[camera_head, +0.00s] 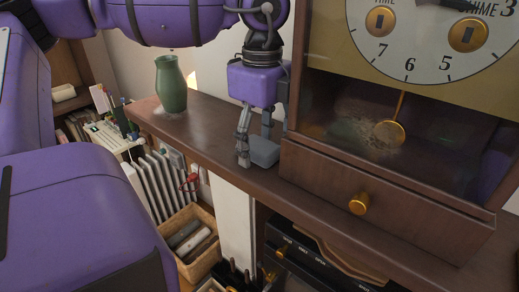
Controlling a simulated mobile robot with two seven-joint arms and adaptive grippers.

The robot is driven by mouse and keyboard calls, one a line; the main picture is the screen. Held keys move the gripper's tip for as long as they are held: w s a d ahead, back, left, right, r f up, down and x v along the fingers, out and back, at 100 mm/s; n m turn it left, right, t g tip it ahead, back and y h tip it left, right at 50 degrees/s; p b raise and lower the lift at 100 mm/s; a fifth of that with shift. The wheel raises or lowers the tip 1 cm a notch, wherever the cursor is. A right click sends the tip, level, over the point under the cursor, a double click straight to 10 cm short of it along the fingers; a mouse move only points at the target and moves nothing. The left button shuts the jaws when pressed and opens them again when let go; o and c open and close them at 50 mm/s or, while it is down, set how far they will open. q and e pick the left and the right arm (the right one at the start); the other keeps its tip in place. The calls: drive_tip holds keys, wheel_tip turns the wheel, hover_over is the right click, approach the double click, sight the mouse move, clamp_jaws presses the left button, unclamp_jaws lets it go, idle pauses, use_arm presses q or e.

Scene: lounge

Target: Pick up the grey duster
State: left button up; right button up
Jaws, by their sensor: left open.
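The grey duster (264,152) is a small grey block lying on the brown wooden shelf, against the left side of the clock case. My left gripper (255,146) reaches down from above with its fingers apart. One finger is at the duster's left side and the other is behind it, partly hidden by the gripper body and the clock. I cannot tell whether the fingers touch the duster. My right gripper is not in view.
A large wooden clock (388,205) with a drawer and brass knob stands right beside the duster. A green vase (171,86) stands on the shelf (205,118) to the left, with bare shelf between. Below are a basket (195,262) and upright folders (155,185).

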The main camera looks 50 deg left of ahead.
use_arm(q)
drive_tip(key=c, duration=0.9)
drive_tip(key=shift+c, duration=0.7)
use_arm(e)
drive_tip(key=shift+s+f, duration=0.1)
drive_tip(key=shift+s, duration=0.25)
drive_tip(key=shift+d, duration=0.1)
use_arm(q)
drive_tip(key=shift+r, duration=0.2)
